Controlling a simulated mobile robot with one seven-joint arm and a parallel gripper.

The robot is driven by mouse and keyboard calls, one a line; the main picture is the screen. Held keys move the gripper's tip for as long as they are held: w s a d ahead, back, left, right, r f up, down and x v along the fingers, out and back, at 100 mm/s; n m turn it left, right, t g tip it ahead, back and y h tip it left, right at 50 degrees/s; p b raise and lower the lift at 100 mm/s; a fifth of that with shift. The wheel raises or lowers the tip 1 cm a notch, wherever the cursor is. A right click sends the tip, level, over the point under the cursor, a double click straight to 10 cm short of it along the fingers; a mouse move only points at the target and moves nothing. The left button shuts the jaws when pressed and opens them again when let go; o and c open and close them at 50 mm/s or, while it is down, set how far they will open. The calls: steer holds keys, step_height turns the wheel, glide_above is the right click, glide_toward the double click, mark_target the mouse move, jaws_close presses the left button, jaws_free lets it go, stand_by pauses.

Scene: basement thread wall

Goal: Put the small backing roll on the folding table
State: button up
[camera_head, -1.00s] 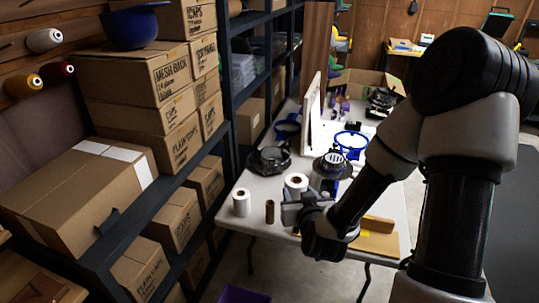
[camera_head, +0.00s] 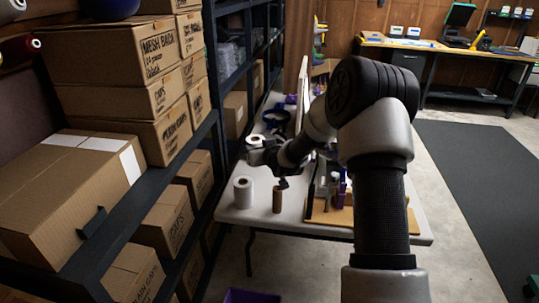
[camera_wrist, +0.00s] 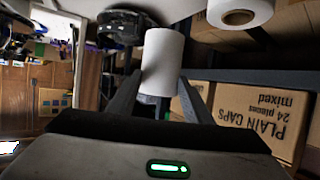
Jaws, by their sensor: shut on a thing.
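My gripper (camera_head: 259,154) is shut on a white roll (camera_wrist: 162,60), with one finger on each side of it in the wrist view. In the head view this roll (camera_head: 255,140) shows only in part, behind the gripper, above the left side of the white folding table (camera_head: 310,226). I cannot tell whether it touches the top. A second white roll (camera_head: 243,192) stands upright near the table's front left corner. It also shows in the wrist view (camera_wrist: 238,12), its brown core visible. I cannot tell by size which is the small backing roll.
A brown tube (camera_head: 278,199) stands beside the second roll. A board with bottles (camera_head: 340,190) fills the table's front middle, partly behind my arm. A shelf with cardboard boxes (camera_head: 98,150) stands close on the left.

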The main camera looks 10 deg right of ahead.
steer(key=shift+w+d+f+b, duration=0.2)
steer(key=shift+w+f, duration=0.2)
steer(key=shift+w, duration=0.1)
steer(key=shift+w+d+f+b, duration=0.15)
steer(key=shift+w+f+b, duration=0.05)
steer(key=shift+w+f, duration=0.25)
step_height(320, 180, down, 4)
steer(key=shift+f+b, duration=0.1)
steer(key=shift+b, duration=0.3)
steer(key=shift+f+b, duration=0.45)
steer(key=shift+f, duration=1.75)
steer(key=shift+f, duration=0.15)
steer(key=o, duration=0.7)
steer(key=shift+o, duration=0.7)
